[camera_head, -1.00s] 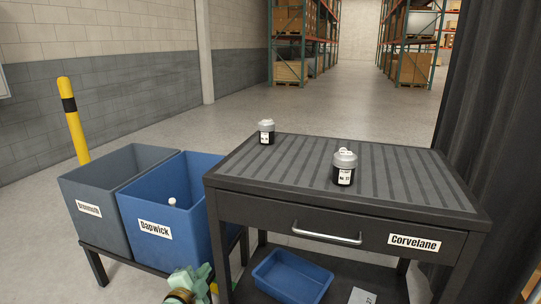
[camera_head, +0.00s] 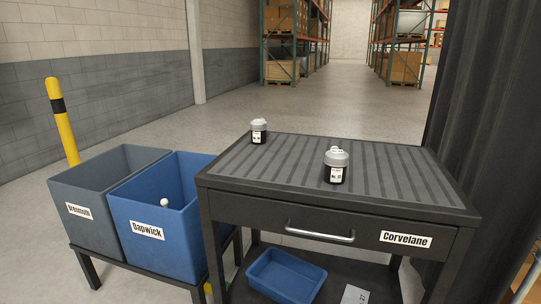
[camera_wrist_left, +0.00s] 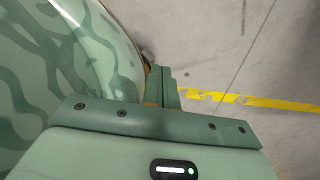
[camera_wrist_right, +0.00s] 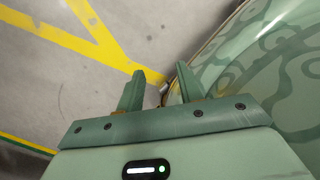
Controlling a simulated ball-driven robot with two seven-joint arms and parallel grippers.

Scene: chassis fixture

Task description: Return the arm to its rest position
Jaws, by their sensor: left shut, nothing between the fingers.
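My left gripper (camera_wrist_left: 163,75) shows in the left wrist view with its fingers together and nothing between them. It hangs over bare floor beside my green patterned body. My right gripper (camera_wrist_right: 160,74) shows in the right wrist view with its fingers apart and nothing between them, also over floor beside my body. Neither gripper shows in the head view.
A grey bin (camera_head: 75,190) and a blue bin (camera_head: 140,213) labelled Dapwick stand on a low stand left of the cart. A white-topped item (camera_head: 164,203) is in the blue bin. A blue tray (camera_head: 290,277) sits on the cart's lower shelf. A yellow post (camera_head: 64,125) stands behind.

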